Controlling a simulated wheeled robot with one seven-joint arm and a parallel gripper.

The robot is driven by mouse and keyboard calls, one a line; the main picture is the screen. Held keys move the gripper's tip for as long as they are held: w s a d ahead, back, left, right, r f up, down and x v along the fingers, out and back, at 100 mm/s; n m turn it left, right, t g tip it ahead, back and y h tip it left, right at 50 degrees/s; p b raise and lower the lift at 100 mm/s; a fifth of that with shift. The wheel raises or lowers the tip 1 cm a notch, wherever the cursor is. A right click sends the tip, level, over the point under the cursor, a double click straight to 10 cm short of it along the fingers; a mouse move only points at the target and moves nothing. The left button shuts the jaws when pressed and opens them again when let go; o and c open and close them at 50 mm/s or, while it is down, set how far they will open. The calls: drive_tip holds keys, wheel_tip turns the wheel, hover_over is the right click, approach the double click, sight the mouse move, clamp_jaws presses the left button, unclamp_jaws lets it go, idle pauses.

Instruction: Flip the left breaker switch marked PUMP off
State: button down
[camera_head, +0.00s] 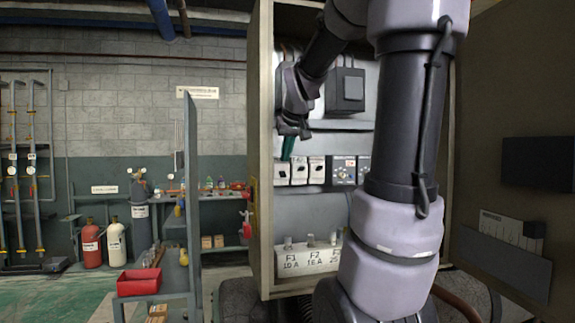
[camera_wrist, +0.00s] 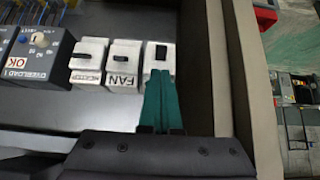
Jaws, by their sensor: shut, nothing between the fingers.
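A row of white breakers (camera_head: 299,171) sits on the left inside the open cabinet. The leftmost breaker (camera_head: 282,173) is the one at my gripper; in the wrist view it is the rightmost of the row (camera_wrist: 157,56), with a dark switch (camera_wrist: 161,52). Its label is hidden behind my fingers, so I cannot read PUMP. My gripper (camera_head: 287,156) has green fingers pressed together, empty, with tips in front of this breaker's face in the wrist view (camera_wrist: 160,74). I cannot tell whether they touch it. The switch's on or off position is unclear.
The FAN breaker (camera_wrist: 122,63) is close beside it, with another breaker (camera_wrist: 88,62) beyond and an OVERLOAD module (camera_wrist: 38,55) further along. The cabinet side wall (camera_wrist: 212,70) is close on the other side. A fuse row (camera_head: 311,261) is below.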

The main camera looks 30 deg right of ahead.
drive_tip(key=s+a+r, duration=0.1)
drive_tip(key=s+r, duration=0.4)
drive_tip(key=s, duration=0.3)
drive_tip(key=shift+s+a, duration=0.3)
drive_tip(key=shift+a, duration=0.1)
